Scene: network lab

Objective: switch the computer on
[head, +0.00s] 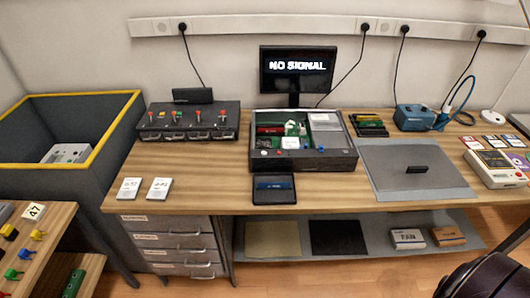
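The computer (340,158) is an open, dark, flat case on the wooden workbench, with green, red and silver parts inside. Small coloured parts, including a red one and a blue one, show along its front left; I cannot tell which is a power button. Behind it the monitor (297,84) stands upright, lit with the words "NO SIGNAL". Neither of my grippers shows in the head view. A dark rounded shape at the bottom right corner shows no fingers.
A dark tray (274,199) lies in front of the computer. A grey mat (390,180) holds a small black part on the right. A switch box (160,134) stands on the left. A blue device (408,117) sits back right.

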